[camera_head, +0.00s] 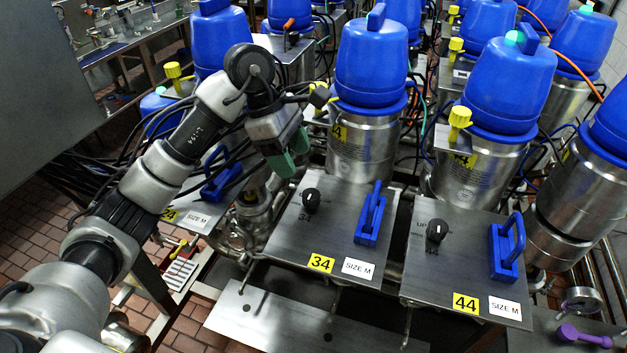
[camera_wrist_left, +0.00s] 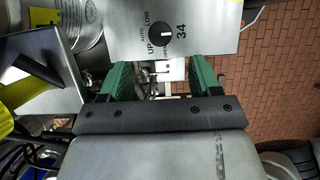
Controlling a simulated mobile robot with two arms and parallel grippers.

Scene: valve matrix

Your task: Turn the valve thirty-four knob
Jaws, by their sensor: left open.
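The valve thirty-four knob (camera_head: 311,200) is a black round knob on a grey metal panel (camera_head: 290,232) with a yellow "34" label (camera_head: 321,263). The knob also shows in the left wrist view (camera_wrist_left: 160,34), beside the printed words UP, AUTO and LOW and the number 34. My left gripper (camera_head: 290,160) is above and a little left of the knob, apart from it. In the left wrist view its two green fingers (camera_wrist_left: 160,78) are apart with nothing between them, and the knob lies just beyond their tips. My right gripper is not in view.
A blue handle (camera_head: 370,218) stands on the same panel, right of the knob. A similar panel labelled 44 (camera_head: 466,302) has its own black knob (camera_head: 437,231) and blue handle (camera_head: 506,246). Blue-topped steel valves (camera_head: 372,60) stand behind. Brick floor (camera_wrist_left: 278,80) lies below.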

